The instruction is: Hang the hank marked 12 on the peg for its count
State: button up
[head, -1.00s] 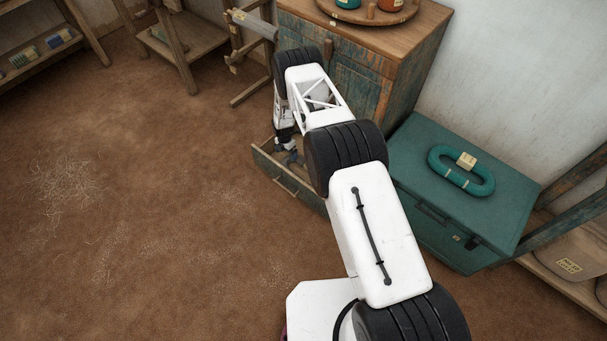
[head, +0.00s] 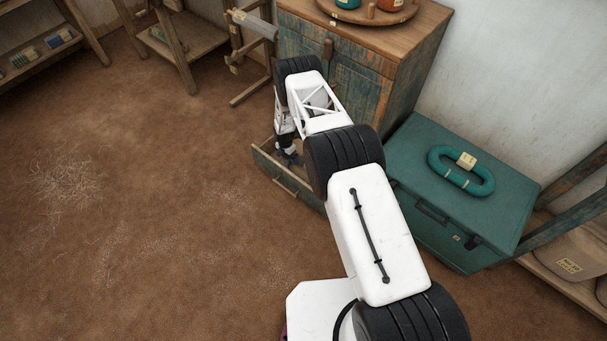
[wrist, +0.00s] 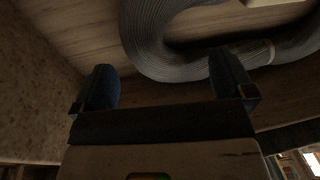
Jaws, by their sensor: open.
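My gripper (head: 289,158) reaches down into an open drawer (head: 290,190) low on the cabinet. In the wrist view my gripper (wrist: 165,82) is open, with nothing between its two blue fingers. A grey hank (wrist: 150,45) lies on the wooden drawer floor just beyond the fingertips, and the right finger overlaps it in the picture. A pale tag (wrist: 268,2) is cut off at the top edge, so its mark is unreadable. A teal hank (head: 446,173) with a tag (head: 466,160) lies on the teal trunk; I cannot read its number surely. No peg is clearly identifiable.
The blue-green wooden cabinet (head: 350,75) stands behind my arm, with a round tray (head: 385,18) on top. The teal trunk (head: 440,225) is to the right. A wooden stand (head: 240,55) is left of the cabinet.

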aim_at(288, 161)
jog(key=shift+s+d+f, duration=0.1)
jog(key=shift+s+f, duration=0.1)
jog(key=shift+f, duration=0.85)
jog(key=shift+s+f, duration=0.2)
jog(key=shift+f, duration=0.8)
jog(key=c, duration=0.8)
jog(key=shift+r, duration=0.2)
notch_tip(288, 161, up, 18)
jog(key=shift+f, duration=0.2)
dwell(0.5)
